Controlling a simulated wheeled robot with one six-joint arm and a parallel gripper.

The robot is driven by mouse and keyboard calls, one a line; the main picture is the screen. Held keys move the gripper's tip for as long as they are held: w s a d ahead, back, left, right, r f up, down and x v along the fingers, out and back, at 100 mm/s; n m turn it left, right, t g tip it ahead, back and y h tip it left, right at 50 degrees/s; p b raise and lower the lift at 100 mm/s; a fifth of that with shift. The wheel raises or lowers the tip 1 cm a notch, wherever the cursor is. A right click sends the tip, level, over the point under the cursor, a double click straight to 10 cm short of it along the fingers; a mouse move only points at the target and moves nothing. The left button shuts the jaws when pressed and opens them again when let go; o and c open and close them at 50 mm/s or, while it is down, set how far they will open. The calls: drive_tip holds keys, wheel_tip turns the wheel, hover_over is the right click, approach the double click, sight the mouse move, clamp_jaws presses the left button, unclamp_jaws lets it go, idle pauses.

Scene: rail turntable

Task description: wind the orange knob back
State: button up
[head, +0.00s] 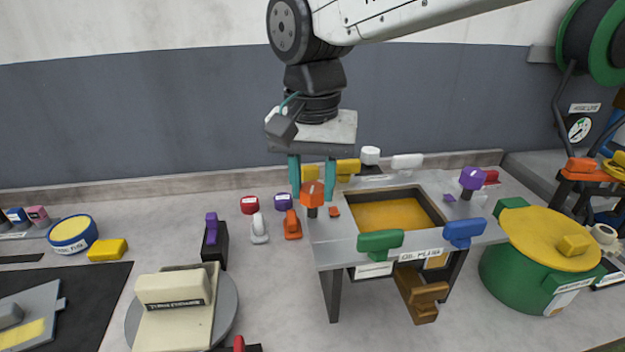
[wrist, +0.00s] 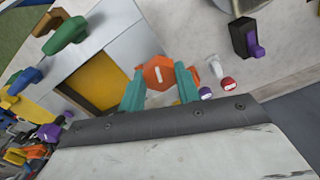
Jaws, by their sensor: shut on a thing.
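The orange knob (head: 312,193) is a faceted orange head on a dark stem. The gripper is shut on the knob. The knob's far side is hidden in the head view.
Green (head: 380,242) and blue (head: 463,233) handles are on the table's front edge. A purple knob (head: 471,178) stands at its right back. A green pot with a yellow lid (head: 545,238) is close on the right. Small red, purple, white and orange pieces lie left of the table.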

drive_tip(key=n, duration=0.4)
drive_tip(key=shift+r+n, duration=0.1)
drive_tip(key=shift+n, duration=0.3)
drive_tip(key=n, duration=1.6)
drive_tip(key=shift+n, duration=0.3)
drive_tip(key=o, duration=1)
